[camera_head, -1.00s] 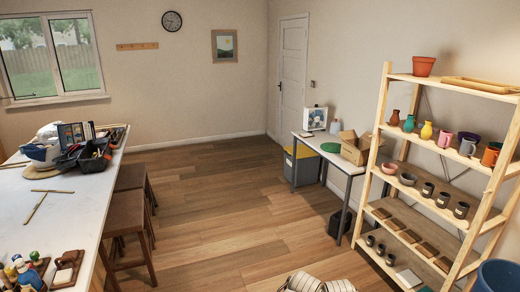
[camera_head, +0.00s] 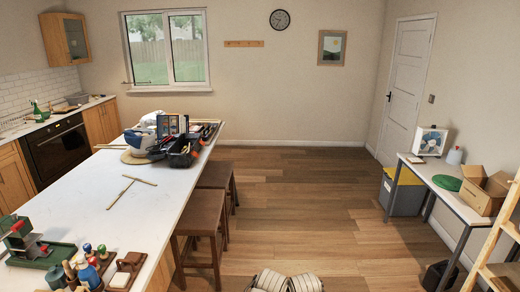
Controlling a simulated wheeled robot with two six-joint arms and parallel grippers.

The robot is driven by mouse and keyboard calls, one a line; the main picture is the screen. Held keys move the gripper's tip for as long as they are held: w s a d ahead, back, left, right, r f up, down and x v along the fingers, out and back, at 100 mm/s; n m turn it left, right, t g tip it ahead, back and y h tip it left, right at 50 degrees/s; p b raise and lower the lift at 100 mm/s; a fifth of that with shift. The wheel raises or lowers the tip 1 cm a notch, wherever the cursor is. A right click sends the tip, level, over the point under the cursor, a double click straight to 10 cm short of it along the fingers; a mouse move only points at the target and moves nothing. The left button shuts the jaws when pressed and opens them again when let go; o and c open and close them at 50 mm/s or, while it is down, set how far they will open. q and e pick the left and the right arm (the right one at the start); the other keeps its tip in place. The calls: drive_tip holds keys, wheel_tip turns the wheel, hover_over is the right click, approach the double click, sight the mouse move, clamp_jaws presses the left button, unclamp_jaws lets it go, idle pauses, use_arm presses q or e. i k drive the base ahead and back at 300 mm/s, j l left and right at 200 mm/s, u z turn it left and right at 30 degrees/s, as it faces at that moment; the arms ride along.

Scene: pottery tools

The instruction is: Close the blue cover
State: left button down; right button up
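On the far end of the long white table stands an open case with an upright lid (camera_head: 172,125), blue-edged with coloured patches inside. It may be the blue cover, but it is too small to be sure. A dark tool tray (camera_head: 184,152) with orange and yellow items sits in front of it. A white and blue object (camera_head: 140,139) is to its left. Neither of my grippers is in view; only white rounded parts, likely of my own arms, show at the bottom edge.
The white table (camera_head: 120,215) runs along the left, with brown stools (camera_head: 200,215) at its right side. The wooden floor (camera_head: 310,205) is clear. A desk (camera_head: 440,187) stands right.

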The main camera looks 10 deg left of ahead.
sight(167, 125)
drive_tip(key=i, duration=0.75)
drive_tip(key=i+j, duration=0.15)
drive_tip(key=i, duration=0.6)
drive_tip(key=i+l, duration=0.15)
drive_tip(key=i, duration=0.75)
drive_tip(key=i+l+z, duration=0.1)
drive_tip(key=i, duration=0.85)
drive_tip(key=i+u, duration=0.7)
drive_tip(key=i, duration=0.15)
drive_tip(key=i+l+u, duration=0.3)
drive_tip(key=i+j, duration=0.1)
